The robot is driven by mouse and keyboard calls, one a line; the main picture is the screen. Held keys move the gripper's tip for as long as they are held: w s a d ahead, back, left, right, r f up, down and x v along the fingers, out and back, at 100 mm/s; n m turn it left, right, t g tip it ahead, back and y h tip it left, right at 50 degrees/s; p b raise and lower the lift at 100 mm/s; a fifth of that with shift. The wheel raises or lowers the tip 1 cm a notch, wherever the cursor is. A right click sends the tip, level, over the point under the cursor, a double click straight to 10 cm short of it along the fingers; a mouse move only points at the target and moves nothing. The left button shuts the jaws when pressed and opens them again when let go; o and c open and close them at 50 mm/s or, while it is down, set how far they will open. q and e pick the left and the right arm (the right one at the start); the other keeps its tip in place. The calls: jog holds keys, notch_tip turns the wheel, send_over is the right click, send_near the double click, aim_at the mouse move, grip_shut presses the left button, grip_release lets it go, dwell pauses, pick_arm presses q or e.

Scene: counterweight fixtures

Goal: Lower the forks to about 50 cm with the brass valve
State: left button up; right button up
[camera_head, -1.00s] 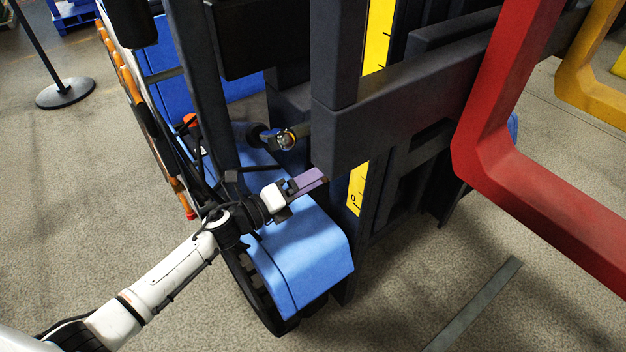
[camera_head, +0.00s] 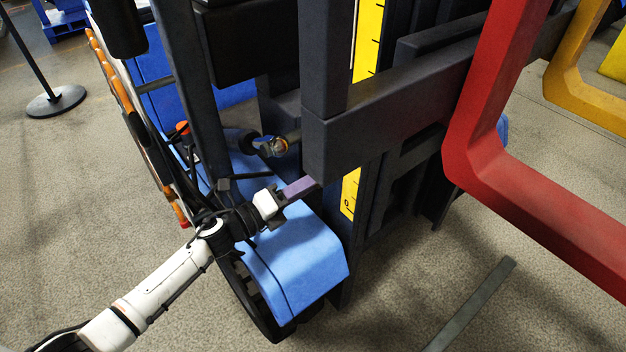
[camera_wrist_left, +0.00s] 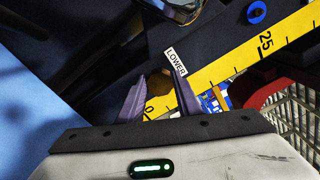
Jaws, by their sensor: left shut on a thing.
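The brass valve (camera_wrist_left: 158,82) shows in the left wrist view as a round brass knob between my purple fingers, beside a white "LOWER" label (camera_wrist_left: 175,62). My left gripper (camera_head: 301,187) is shut on it; in the head view the carriage's near end hides the valve. The red fork (camera_head: 478,150) and the yellow fork (camera_head: 568,75) hang from the dark carriage (camera_head: 385,110). A yellow scale (camera_head: 350,192) stands behind the carriage, its 0 near the bottom; the wrist view shows its 0 and 25 (camera_wrist_left: 235,62). The carriage covers part of the scale in the head view. My right gripper is not in view.
A blue fender (camera_head: 300,265) over a black wheel lies below my left gripper. A dark mast post (camera_head: 195,90) stands left of it. A metal fitting (camera_head: 275,146) sits just above the gripper. The floor at right is mostly clear, with a grey strip (camera_head: 472,302).

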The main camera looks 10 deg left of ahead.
pick_arm(q)
jog(key=n+p, duration=0.2)
jog(key=n, duration=0.4)
jog(key=n+p, duration=0.2)
jog(key=n, duration=0.3)
dwell(3.6)
